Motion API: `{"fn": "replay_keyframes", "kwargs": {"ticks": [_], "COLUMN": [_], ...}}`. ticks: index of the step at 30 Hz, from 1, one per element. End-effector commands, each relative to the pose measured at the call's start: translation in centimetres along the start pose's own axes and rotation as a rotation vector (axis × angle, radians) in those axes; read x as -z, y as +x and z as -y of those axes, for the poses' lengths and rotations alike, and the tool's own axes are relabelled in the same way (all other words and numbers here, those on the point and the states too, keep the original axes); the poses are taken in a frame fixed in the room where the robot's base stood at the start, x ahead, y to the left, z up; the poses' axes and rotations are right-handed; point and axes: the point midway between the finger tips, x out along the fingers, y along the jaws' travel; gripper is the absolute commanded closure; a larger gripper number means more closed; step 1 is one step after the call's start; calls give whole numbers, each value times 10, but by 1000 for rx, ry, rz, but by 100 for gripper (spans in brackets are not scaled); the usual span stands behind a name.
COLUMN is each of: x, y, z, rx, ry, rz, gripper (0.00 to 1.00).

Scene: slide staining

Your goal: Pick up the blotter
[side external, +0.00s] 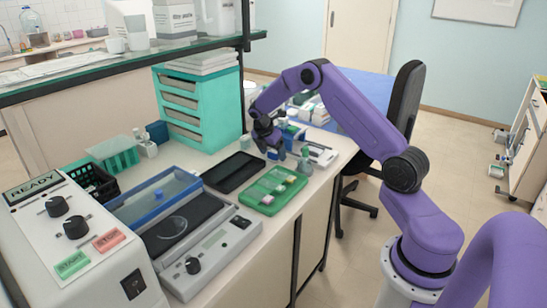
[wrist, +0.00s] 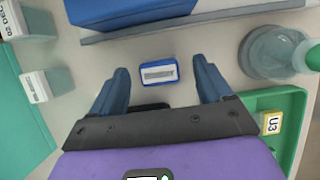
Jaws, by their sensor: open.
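A small blue block with a pale label (wrist: 159,73) lies on the bench in the wrist view, and I take it to be the blotter; its label is too small to read. My gripper (wrist: 161,82) is open, with one blue finger on each side of the block and visible gaps between. In the side view my gripper (side external: 270,146) points down over the bench behind the green tray, and a bit of blue shows under it. The fingers hide most of the block there.
A green tray (wrist: 293,100) with small labelled pieces is at right. A clear bottle (wrist: 273,52) stands close to the right finger. A larger blue box (wrist: 130,8) and a grey strip (wrist: 215,15) lie beyond. Teal drawers (side external: 240,100) and a black tray (side external: 232,172) are nearby.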

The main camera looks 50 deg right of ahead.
Motion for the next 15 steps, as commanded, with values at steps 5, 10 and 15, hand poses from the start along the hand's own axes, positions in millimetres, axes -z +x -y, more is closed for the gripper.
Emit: {"fn": "replay_keyframes", "kwargs": {"ticks": [5, 10, 15], "x": [1, 0, 0], "y": [10, 10, 10], "z": [0, 0, 0], "rx": [0, 0, 0], "ry": [-1, -1, -1], "rz": [0, 0, 0], "gripper": [21, 21, 70]}}
